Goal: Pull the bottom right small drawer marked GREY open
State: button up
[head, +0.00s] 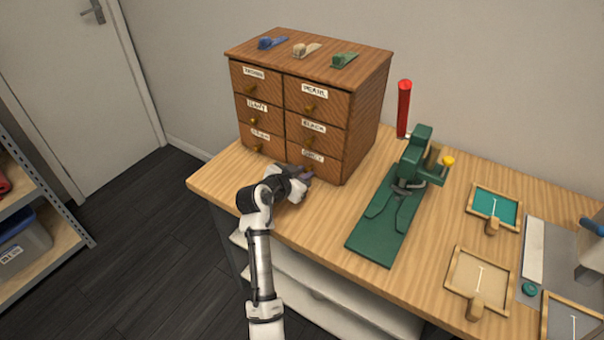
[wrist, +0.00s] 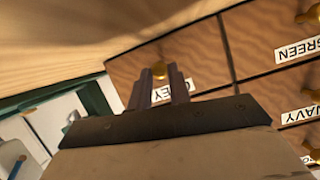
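The wooden cabinet (head: 361,100) has two columns of small labelled drawers with brass knobs. The GREY drawer (head: 330,169) is at the bottom right. Its front looks flush with those around it. My gripper (head: 308,174) is at this drawer, low over the table. In the wrist view my gripper's fingers (wrist: 160,82) stand one on each side of the brass knob (wrist: 158,70), with little or no gap, and look shut on it. The GREY label (wrist: 187,87) is partly hidden behind the fingers.
The GREEN (wrist: 296,50) and NAVY drawers show beside it, shut. A green press (head: 385,215) stands right of the cabinet on the wooden table (head: 320,230). Several small framed screens lie further right. Small coloured items sit on the cabinet top. Table in front of the drawer is clear except for my arm.

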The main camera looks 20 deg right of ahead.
grip_shut()
jog(key=shift+s+a, duration=0.15)
jog(key=shift+a, duration=0.05)
jog(key=s+a, duration=0.2)
jog(key=a, duration=0.1)
jog(key=s+a+b, duration=0.1)
jog(key=s+a, duration=0.1)
jog(key=a, duration=0.1)
jog(key=s+a, duration=0.3)
jog(key=shift+b, duration=0.4)
jog(key=o, duration=0.8)
grip_release()
jog(key=b+v, duration=0.2)
jog(key=v, duration=1.1)
jog(key=shift+s+a+r, duration=0.2)
jog(key=shift+a, duration=0.05)
